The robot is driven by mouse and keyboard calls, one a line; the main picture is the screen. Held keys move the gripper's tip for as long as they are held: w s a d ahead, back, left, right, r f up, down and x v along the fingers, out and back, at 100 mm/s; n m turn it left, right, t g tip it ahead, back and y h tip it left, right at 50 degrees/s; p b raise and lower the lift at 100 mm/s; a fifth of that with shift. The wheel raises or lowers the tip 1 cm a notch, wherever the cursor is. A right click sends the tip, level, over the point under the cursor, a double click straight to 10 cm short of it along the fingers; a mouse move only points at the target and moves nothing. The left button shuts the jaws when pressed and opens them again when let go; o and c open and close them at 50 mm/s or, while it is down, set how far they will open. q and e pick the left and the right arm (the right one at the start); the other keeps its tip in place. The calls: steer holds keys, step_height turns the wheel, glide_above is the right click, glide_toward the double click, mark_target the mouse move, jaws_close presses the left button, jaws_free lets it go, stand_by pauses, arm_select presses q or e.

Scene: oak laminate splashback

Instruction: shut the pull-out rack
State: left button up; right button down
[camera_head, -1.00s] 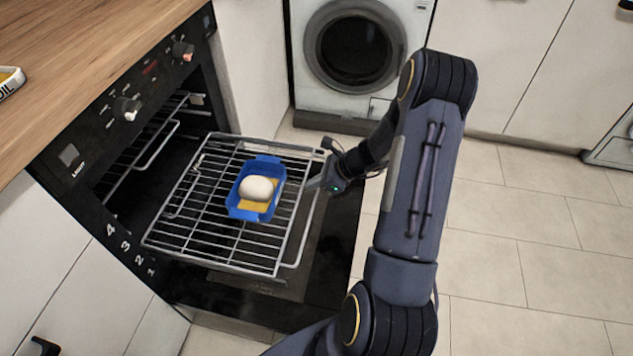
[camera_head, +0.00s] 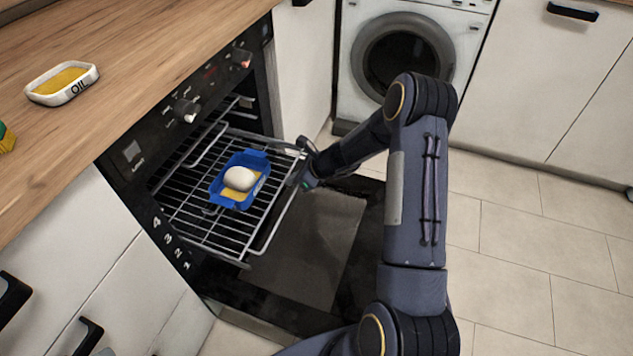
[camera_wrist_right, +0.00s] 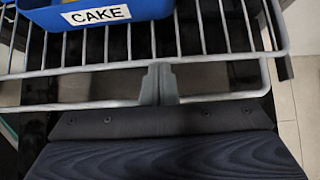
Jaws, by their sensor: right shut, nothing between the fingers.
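The pull-out rack (camera_head: 213,228) is a wire grid that sticks partly out of the oven, above the lowered oven door (camera_head: 300,245). A blue dish (camera_head: 229,201) with a white rounded lump (camera_head: 240,178) and something yellow sits on it; its CAKE label shows in the right wrist view. My right gripper (camera_head: 298,184) is at the rack's front edge on the right side. In the right wrist view its fingers (camera_wrist_right: 159,84) are together against the front wire (camera_wrist_right: 80,104), with nothing between them. My left gripper is not in view.
The worktop on the left holds a white OIL dish (camera_head: 62,96). Oven knobs (camera_head: 187,110) line the panel above the opening. A washing machine (camera_head: 400,50) stands at the back, and tiled floor (camera_head: 540,250) lies clear on the right.

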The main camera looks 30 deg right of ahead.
mark_target(235, 161)
steer(key=w+a+p, duration=0.1)
steer(key=w+a, duration=0.3)
steer(key=w, duration=0.1)
steer(key=w+a+p, duration=0.2)
steer(key=w+a, duration=0.2)
steer(key=w, duration=0.1)
steer(key=w+a+p, duration=0.1)
steer(key=w+a, duration=0.3)
steer(key=w, duration=0.1)
steer(key=shift+w+a, duration=0.65)
steer(key=shift+w, duration=0.15)
arm_select(q)
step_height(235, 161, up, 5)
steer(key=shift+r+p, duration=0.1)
steer(key=shift+p, duration=0.2)
arm_select(e)
steer(key=shift+w+a, duration=0.1)
steer(key=shift+w, duration=0.05)
steer(key=shift+r, duration=0.2)
